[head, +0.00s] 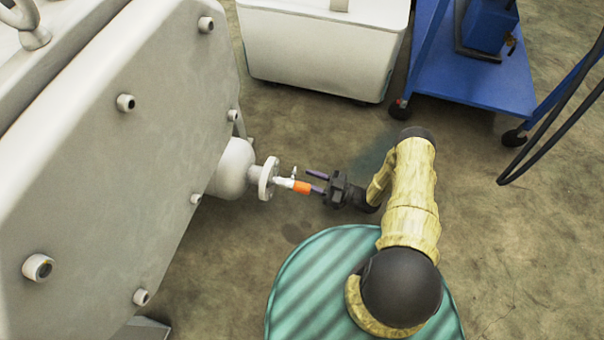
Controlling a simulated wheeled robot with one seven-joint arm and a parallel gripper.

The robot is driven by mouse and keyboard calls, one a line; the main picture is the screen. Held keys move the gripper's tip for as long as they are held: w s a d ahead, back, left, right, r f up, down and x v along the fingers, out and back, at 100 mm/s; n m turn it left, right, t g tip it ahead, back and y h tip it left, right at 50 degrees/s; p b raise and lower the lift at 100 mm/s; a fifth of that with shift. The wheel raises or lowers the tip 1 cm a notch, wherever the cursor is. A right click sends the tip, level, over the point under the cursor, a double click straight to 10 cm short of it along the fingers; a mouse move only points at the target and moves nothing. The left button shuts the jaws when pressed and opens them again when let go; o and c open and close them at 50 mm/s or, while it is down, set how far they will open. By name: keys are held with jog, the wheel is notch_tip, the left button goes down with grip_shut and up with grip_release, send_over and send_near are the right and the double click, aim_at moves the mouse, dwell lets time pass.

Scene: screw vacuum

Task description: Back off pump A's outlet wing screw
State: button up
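A pale grey machine (120,140) fills the left side; no label shows which pump it is. A round flange (267,178) sticks out from its side on a rounded neck. A small white fitting (284,182) with a short upright lug sits at the flange, and an orange piece (302,187) is on its right end. I cannot tell for sure which of these small parts is the wing screw. The lower fingertip is close to the orange piece; contact cannot be told.
A white bin (322,50) stands behind. A blue wheeled cart (480,75) is at the upper right, with black cables (560,115) hanging at the right edge. Bare concrete floor (520,250) lies open at the right.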

jog(key=p+v, duration=0.1)
jog(key=v, duration=0.6)
jog(key=shift+d+p, duration=0.35)
jog(key=shift+p, duration=0.05)
